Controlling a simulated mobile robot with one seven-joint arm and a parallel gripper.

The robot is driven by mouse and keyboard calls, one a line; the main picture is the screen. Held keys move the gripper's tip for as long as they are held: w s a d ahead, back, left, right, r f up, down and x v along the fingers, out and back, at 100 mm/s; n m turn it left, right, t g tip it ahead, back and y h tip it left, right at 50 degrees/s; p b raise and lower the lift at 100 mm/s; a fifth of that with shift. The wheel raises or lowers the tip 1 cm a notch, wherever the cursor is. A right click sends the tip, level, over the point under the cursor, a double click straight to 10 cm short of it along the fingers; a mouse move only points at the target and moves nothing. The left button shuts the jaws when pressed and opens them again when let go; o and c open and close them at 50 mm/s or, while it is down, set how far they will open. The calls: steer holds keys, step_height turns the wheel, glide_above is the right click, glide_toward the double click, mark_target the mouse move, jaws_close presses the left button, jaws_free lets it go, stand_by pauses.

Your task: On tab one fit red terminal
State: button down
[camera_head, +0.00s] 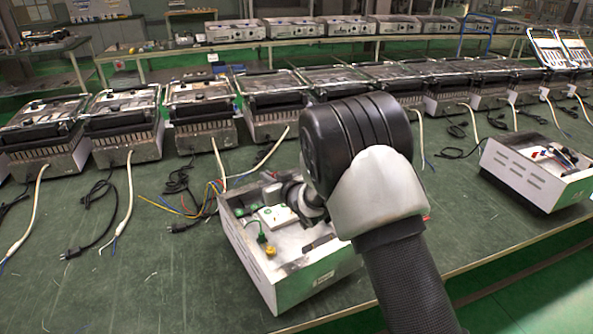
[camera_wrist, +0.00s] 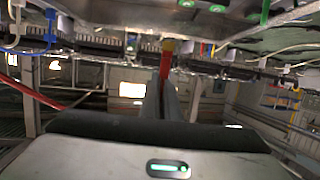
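In the wrist view my gripper (camera_wrist: 167,88) points away from the camera, with its two fingers close together. A red terminal (camera_wrist: 166,63) with a yellow end stands between the fingertips, and the fingers look shut on it. In the head view the open white housing (camera_head: 300,284) stands on the bench, with green and yellow connectors and a white block (camera_head: 277,217) inside. My arm covers the housing's right side and hides the fingertips. I cannot make out tab one in either view.
A second open white housing (camera_head: 527,172) stands at the right. A row of grill units (camera_head: 203,112) lines the back of the green bench (camera_head: 130,280), with loose cables in front. The bench's left front is clear. A red wire (camera_wrist: 40,95) crosses the wrist view's left.

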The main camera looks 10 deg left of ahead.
steer(key=shift+s+a, duration=0.15)
steer(key=shift+a, duration=0.05)
steer(key=shift+b, duration=0.3)
step_height(320, 180, down, 6)
steer(key=b, duration=0.5)
steer(key=shift+r, duration=0.1)
steer(key=shift+b, duration=0.85)
stand_by(1.6)
steer(key=shift+f+b, duration=1.2)
steer(key=shift+f, duration=0.15)
steer(key=c, duration=1.9)
jaws_free()
steer(key=shift+c, duration=0.2)
